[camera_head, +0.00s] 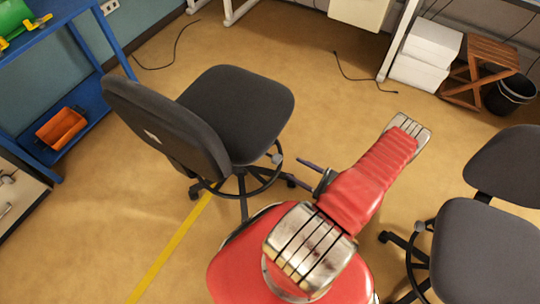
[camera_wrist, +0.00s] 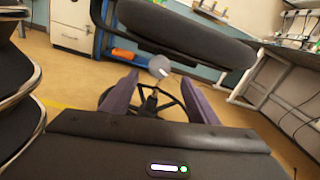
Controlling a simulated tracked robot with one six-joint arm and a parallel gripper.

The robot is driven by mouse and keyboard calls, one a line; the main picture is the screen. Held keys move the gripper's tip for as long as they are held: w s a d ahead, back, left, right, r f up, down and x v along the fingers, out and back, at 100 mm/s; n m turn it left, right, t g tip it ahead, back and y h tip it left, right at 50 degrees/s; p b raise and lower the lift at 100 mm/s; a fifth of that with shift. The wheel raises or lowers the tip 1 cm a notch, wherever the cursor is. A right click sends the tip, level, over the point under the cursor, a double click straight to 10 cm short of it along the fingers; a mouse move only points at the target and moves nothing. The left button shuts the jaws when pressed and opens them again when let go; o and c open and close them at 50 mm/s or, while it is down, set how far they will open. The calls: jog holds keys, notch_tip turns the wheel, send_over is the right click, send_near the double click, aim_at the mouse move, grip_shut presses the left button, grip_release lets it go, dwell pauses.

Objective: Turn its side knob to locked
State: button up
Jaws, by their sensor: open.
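A dark grey swivel chair (camera_head: 240,105) stands left of my arm in the head view, its backrest toward the left. Its round grey side knob (camera_head: 277,158) sits below the seat on the side facing my gripper. In the wrist view the knob (camera_wrist: 160,66) shows a pale line on its face, under the seat (camera_wrist: 185,35). My gripper (camera_head: 296,172) is open and empty, its purple fingers pointing at the chair, just right of the knob and apart from it. In the wrist view the knob appears between the fingertips (camera_wrist: 160,78), beyond them. I cannot tell which setting the knob is in.
A second grey chair (camera_head: 485,250) stands at the right. Cables lie on the floor behind.

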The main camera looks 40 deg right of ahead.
aim_at(277, 159)
jog(key=x, duration=1.3)
jog(key=shift+w, duration=0.25)
jog(key=shift+a, duration=0.1)
jog(key=shift+c, duration=0.5)
jog(key=c, duration=0.9)
